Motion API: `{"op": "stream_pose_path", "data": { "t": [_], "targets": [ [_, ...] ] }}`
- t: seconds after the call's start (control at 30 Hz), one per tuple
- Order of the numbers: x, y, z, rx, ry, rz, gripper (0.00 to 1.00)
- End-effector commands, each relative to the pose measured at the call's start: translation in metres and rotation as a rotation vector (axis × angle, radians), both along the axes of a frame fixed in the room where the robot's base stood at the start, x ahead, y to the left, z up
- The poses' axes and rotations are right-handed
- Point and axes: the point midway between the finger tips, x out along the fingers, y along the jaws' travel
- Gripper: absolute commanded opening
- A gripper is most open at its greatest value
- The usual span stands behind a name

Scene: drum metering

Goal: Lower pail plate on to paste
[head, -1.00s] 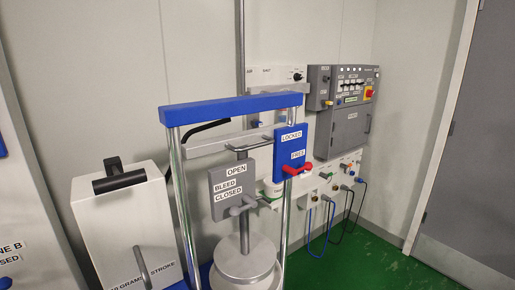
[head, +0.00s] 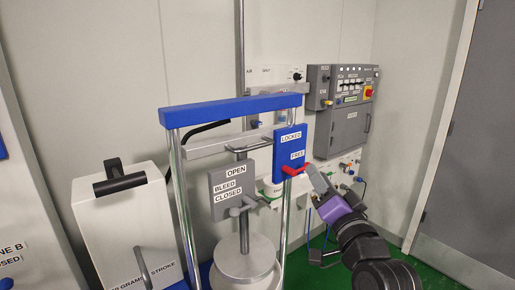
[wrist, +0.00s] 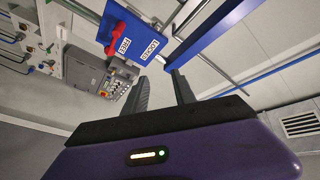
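The round metal pail plate (head: 245,262) hangs on a central rod in a two-post press frame with a blue top bar (head: 235,109). Its lower edge and any paste are hidden. A blue board (head: 288,140) reads LOCKED above and FREE below, and its red lever (head: 294,170) is at the FREE label. The lever also shows at the top of the wrist view (wrist: 123,24). My gripper (head: 314,175) is just right of the lever in the head view. In the wrist view its two fingers (wrist: 160,82) are apart with nothing between them.
A grey board (head: 232,184) marked OPEN, BLEED, CLOSED stands left of the blue board. A white pump box (head: 125,225) is at the left. A grey control cabinet (head: 345,125) is on the back wall behind my arm. Green floor (head: 425,275) is clear at right.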

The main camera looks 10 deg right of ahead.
Motion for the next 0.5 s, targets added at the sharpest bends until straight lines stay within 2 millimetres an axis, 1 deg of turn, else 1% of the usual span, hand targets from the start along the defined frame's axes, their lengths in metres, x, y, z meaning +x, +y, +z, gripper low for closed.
{"op": "stream_pose_path", "data": {
  "t": [0.03, 0.1, 0.2, 0.3, 0.4, 0.47, 0.5],
  "targets": [
    [0.015, 0.004, 0.023, 0.050, 0.005, 0.029, 0.32],
    [0.031, 0.011, 0.045, 0.123, 0.030, 0.075, 0.32],
    [0.050, 0.022, 0.073, 0.223, 0.077, 0.145, 0.32],
    [0.063, 0.034, 0.095, 0.318, 0.139, 0.214, 0.32],
    [0.072, 0.048, 0.109, 0.412, 0.224, 0.285, 0.32],
    [0.076, 0.057, 0.108, 0.472, 0.295, 0.326, 0.32],
    [0.077, 0.062, 0.101, 0.507, 0.349, 0.348, 0.32]
  ]
}}
